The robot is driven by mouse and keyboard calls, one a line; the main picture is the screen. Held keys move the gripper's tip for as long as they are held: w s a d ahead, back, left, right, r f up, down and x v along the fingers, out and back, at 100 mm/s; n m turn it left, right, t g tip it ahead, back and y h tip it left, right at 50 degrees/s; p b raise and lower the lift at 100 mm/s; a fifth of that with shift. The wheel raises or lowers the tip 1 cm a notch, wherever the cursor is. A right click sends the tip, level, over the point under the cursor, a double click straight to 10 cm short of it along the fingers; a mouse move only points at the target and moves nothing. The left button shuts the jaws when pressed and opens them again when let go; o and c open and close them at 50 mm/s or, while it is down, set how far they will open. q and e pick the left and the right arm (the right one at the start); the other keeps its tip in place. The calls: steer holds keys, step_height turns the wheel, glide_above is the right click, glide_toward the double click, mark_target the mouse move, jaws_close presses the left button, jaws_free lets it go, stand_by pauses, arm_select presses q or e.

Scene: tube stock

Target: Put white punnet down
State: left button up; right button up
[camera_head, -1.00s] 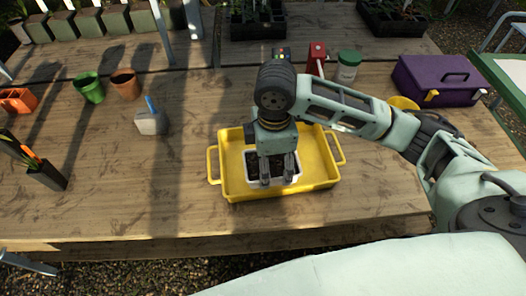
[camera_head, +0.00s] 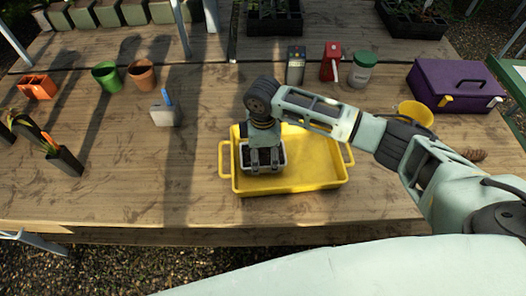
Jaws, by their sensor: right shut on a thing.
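The white punnet (camera_head: 284,152) holds dark soil and sits in or just above the left part of the yellow tray (camera_head: 318,168). I cannot tell whether its base touches the tray floor. My right gripper (camera_head: 265,162) points down over the punnet and is shut on it, its fingers at the near side. The gripper and wrist hide part of the punnet and the tray's back left. My left gripper is out of view.
The tray's right half is bare. Behind it stand a grey device (camera_head: 295,66), a red item (camera_head: 331,64) and a green-lidded jar (camera_head: 362,70). A yellow pot (camera_head: 416,113) and purple toolbox (camera_head: 455,84) are right. A small pale container (camera_head: 164,116) is left.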

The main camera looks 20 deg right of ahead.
mark_target(263, 154)
steer(key=shift+f, duration=0.15)
steer(key=o, duration=1.4)
steer(key=shift+c, duration=0.2)
step_height(263, 154, up, 12)
steer(key=b, duration=0.2)
